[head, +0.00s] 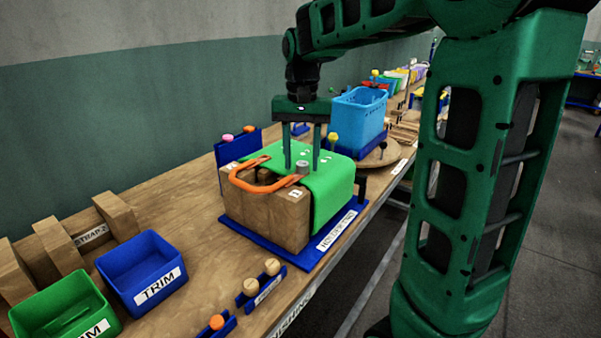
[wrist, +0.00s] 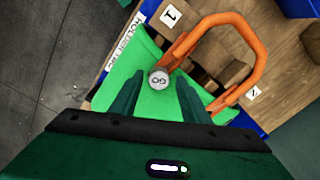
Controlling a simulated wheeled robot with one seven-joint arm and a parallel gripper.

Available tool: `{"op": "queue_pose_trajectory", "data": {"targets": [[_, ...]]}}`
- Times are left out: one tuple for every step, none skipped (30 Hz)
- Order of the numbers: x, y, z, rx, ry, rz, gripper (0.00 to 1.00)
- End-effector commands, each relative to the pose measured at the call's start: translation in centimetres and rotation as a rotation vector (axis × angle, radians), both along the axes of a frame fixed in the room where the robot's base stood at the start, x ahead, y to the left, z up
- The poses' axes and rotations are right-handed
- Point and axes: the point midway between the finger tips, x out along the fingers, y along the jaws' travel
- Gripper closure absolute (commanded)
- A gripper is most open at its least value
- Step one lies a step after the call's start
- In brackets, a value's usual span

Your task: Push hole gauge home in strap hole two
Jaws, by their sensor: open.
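The hole gauge is a short grey cylinder (head: 302,167) standing on the green strap (head: 332,182). Its round top (wrist: 159,79) reads "GO" in the wrist view. How deep it sits in its hole cannot be told. The strap lies over a wooden block (head: 268,212), beside an orange handle (head: 262,186). My gripper (head: 301,165) points down over the strap, its two fingers apart. In the wrist view my gripper (wrist: 159,82) has its fingertips either side of the gauge with gaps. Small pale marks show on the strap; which hole is two cannot be read.
The block stands on a blue labelled base (head: 318,249). A light-blue basket (head: 356,118) and yellow-topped peg (head: 333,138) stand behind. A blue TRIM bin (head: 142,268) and a green bin (head: 65,308) are at the left.

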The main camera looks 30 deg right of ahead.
Motion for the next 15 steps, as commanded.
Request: {"op": "queue_pose_trajectory", "data": {"targets": [[0.00, 0.00, 0.00, 0.000, 0.000, 0.000, 0.60], [0.00, 0.00, 0.00, 0.000, 0.000, 0.000, 0.67], [0.00, 0.00, 0.01, 0.000, 0.000, 0.000, 0.77], [-0.01, -0.01, 0.01, 0.000, 0.000, 0.000, 0.84], [0.00, 0.00, 0.01, 0.000, 0.000, 0.000, 0.91], [0.00, 0.00, 0.01, 0.000, 0.000, 0.000, 0.99], [0.00, 0.00, 0.01, 0.000, 0.000, 0.000, 0.99], [0.00, 0.00, 0.02, 0.000, 0.000, 0.000, 0.99], [0.00, 0.00, 0.02, 0.000, 0.000, 0.000, 1.00], [0.00, 0.00, 0.03, 0.000, 0.000, 0.000, 1.00], [0.00, 0.00, 0.04, 0.000, 0.000, 0.000, 1.00], [0.00, 0.00, 0.07, 0.000, 0.000, 0.000, 1.00], [0.00, 0.00, 0.10, 0.000, 0.000, 0.000, 1.00], [0.00, 0.00, 0.14, 0.000, 0.000, 0.000, 1.00], [0.00, 0.00, 0.21, 0.000, 0.000, 0.000, 1.00]]}}
